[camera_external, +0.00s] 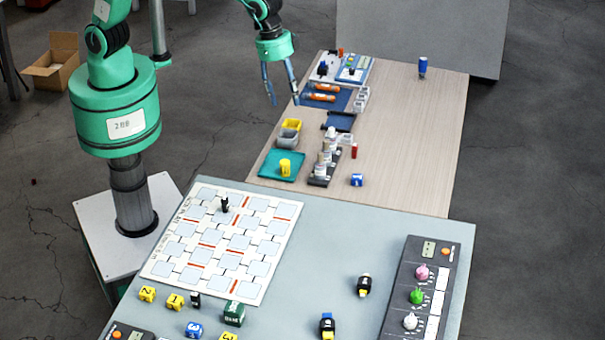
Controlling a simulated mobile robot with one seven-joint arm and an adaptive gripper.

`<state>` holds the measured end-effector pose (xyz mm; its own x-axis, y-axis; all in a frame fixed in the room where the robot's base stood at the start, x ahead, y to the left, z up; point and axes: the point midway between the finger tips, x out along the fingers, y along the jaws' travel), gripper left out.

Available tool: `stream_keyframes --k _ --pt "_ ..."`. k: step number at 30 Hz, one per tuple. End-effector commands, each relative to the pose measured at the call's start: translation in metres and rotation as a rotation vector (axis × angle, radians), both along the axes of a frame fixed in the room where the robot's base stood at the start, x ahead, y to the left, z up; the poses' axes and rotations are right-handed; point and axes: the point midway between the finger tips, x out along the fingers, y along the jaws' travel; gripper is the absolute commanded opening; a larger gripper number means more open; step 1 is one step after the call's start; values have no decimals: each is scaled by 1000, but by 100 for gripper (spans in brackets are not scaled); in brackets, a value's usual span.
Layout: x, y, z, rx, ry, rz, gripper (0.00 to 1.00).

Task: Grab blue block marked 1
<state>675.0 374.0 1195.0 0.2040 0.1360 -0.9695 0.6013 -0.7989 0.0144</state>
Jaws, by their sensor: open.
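A small blue block (357,180) with a white marking lies on the wooden table, near its front edge. Another blue block (194,329) with a white marking lies on the grey table at the bottom left. Both markings are too small to read surely, so I cannot tell which is the 1.
Yellow blocks (147,293) and a green block (233,313) lie near the blue one at the bottom left. A white grid board (222,240) is behind them. A dark rack with bottles (318,180) stands left of the blue block on the wooden table. A knob panel (395,300) is at right.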

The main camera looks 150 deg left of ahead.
Motion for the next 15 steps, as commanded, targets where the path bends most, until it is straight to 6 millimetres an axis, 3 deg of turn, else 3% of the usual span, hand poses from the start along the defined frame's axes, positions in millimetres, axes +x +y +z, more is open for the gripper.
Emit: stream_keyframes --k 8,15 --pt "11 74 -63 -21 30 89 52" --pt "9 133 -124 -39 53 164 52"
